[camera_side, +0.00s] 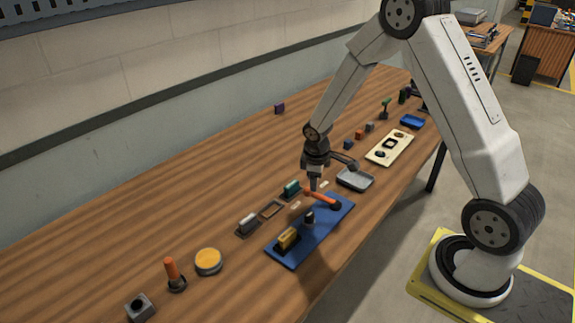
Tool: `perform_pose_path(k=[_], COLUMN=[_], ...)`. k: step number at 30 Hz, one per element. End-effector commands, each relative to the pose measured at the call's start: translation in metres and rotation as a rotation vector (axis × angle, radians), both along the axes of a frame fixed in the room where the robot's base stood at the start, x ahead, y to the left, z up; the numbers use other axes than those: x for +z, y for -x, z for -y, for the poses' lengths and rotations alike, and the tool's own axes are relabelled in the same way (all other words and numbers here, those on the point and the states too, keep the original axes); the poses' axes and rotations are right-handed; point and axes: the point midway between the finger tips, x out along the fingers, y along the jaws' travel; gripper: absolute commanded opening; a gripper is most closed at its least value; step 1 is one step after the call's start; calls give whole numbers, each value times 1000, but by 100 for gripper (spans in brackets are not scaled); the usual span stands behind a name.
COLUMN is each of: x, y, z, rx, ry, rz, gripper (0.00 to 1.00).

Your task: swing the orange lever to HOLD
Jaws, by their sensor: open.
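The orange lever (322,198) lies over the far end of a blue base plate (293,254) on the wooden table. Its dark pivot end is at the right, and its orange tip points left. My gripper (314,186) points down right at the lever's left tip; whether it touches the lever cannot be told. Its jaws are open, but the fingers are small and partly merged with the lever. A dark upright peg (309,217) and a yellow block (288,239) stand on the same plate. No HOLD marking can be read; small pale labels (295,205) lie left of the plate.
A green block (291,188), an empty frame (272,209) and a white-topped block (248,223) stand left of the plate. A grey tray (355,180) sits beyond it. A yellow disc (208,261) and an orange handle (173,271) are nearer.

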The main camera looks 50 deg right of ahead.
Motion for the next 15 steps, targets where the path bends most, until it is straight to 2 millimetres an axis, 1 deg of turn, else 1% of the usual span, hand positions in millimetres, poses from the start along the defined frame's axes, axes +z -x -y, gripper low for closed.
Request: perform_pose_path(k=[3,10,15], x=[-4,-6,-11], y=[-2,-2,-2], z=[5,5,6], rx=[11,12,12], ry=[5,6,5], rz=[-6,-8,-8], gripper=[61,61,61])
